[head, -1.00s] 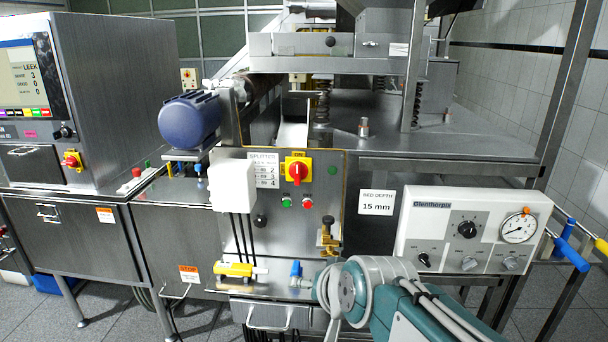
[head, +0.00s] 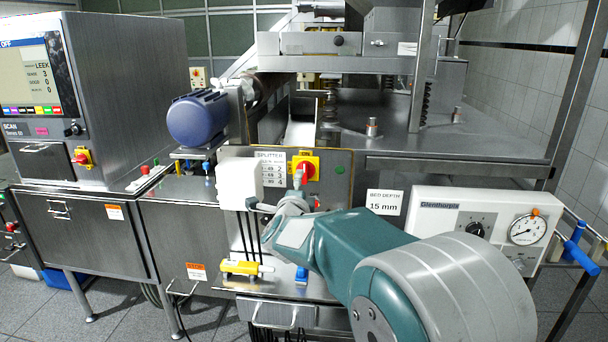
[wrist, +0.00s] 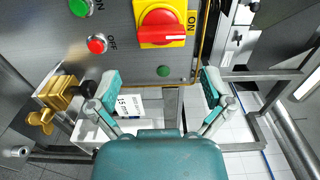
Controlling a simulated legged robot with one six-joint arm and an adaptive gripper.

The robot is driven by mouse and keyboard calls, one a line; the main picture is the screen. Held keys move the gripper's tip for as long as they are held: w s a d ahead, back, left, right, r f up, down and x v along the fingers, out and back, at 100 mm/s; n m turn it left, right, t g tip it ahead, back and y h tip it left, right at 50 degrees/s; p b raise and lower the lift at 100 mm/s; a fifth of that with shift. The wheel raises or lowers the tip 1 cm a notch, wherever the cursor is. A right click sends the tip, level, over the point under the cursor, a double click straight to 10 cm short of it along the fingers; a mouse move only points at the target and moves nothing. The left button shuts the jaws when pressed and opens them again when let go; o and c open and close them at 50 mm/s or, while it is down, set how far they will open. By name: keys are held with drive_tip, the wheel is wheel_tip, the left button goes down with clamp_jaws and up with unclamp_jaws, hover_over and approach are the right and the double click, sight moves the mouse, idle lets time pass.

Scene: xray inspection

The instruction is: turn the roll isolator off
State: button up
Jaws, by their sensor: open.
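A red rotary knob on a yellow plate (head: 305,167), matching the isolator, sits on the splitter panel (head: 343,190). It also shows at the top of the wrist view (wrist: 162,20). Its handle lies toward the ON mark. No label naming it roll is readable. My gripper (wrist: 161,82) is open and empty, one finger on each side of the wrist view. The knob lies beyond the fingertips, apart from them.
A green button (wrist: 80,6) and a red OFF button (wrist: 97,44) lie beside the knob. A brass fitting (wrist: 52,98) sticks out nearby. A white box (head: 240,172) is left of the knob. Another red-yellow switch (head: 82,157) is on the left machine.

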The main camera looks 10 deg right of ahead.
sight(304, 184)
drive_tip(key=x, duration=0.8)
drive_tip(key=shift+w+d+f, duration=0.1)
drive_tip(key=shift+w, duration=0.2)
drive_tip(key=c, duration=0.8)
